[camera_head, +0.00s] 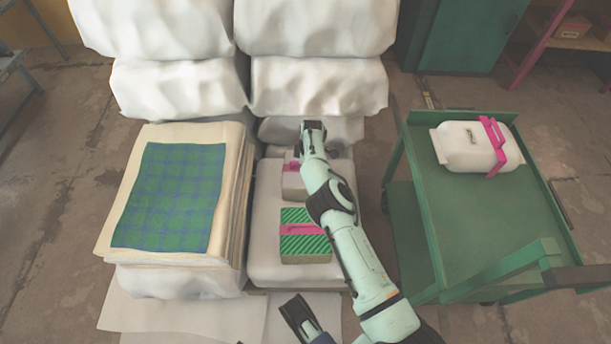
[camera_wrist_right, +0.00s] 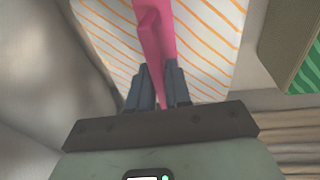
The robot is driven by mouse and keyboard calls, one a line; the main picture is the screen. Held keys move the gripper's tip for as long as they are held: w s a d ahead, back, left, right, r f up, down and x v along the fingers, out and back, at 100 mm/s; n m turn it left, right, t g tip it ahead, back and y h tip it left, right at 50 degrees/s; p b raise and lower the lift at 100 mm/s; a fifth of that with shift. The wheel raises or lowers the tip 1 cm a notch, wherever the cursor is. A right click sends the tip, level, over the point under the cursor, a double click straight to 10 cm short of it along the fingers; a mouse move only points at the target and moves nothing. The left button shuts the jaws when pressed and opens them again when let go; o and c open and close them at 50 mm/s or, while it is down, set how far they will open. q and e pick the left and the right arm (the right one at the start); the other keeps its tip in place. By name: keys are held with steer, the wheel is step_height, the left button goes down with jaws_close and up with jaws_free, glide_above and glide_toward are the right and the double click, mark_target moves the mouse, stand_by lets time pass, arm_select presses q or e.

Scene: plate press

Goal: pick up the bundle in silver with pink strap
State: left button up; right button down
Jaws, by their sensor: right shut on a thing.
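A pale bundle (camera_head: 292,187) with a pink strap (camera_head: 291,166) lies on a white stack in the head view, partly hidden by my right arm. In the right wrist view this bundle (camera_wrist_right: 215,50) looks whitish with thin orange diagonal stripes. My right gripper (camera_wrist_right: 160,85) is shut on its pink strap (camera_wrist_right: 152,35), with a finger on each side. In the head view my right gripper (camera_head: 312,127) is at the arm's far end. My left gripper (camera_head: 292,308) is dark and low in the middle, apart from the bundles; its finger gap is unclear.
A green-striped bundle (camera_head: 305,244) with a pink strap lies nearer on the same stack. A white pink-strapped bundle (camera_head: 468,148) lies on a green cart (camera_head: 480,220) at right. A cream stack with a green plaid top (camera_head: 170,195) stands left. Large white sacks (camera_head: 180,88) stand behind.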

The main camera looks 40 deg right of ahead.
steer(key=shift+w+r, duration=0.1)
steer(key=shift+r, duration=0.05)
arm_select(q)
steer(key=w+d+r+t+p, duration=0.1)
steer(key=w+r+t+p, duration=0.1)
steer(key=w+r, duration=0.4)
steer(key=shift+w+r+t+p, duration=0.25)
steer(key=shift+w+t+p, duration=0.15)
steer(key=shift+w+p, duration=0.45)
arm_select(e)
step_height(320, 180, up, 20)
arm_select(q)
steer(key=shift+s, duration=0.15)
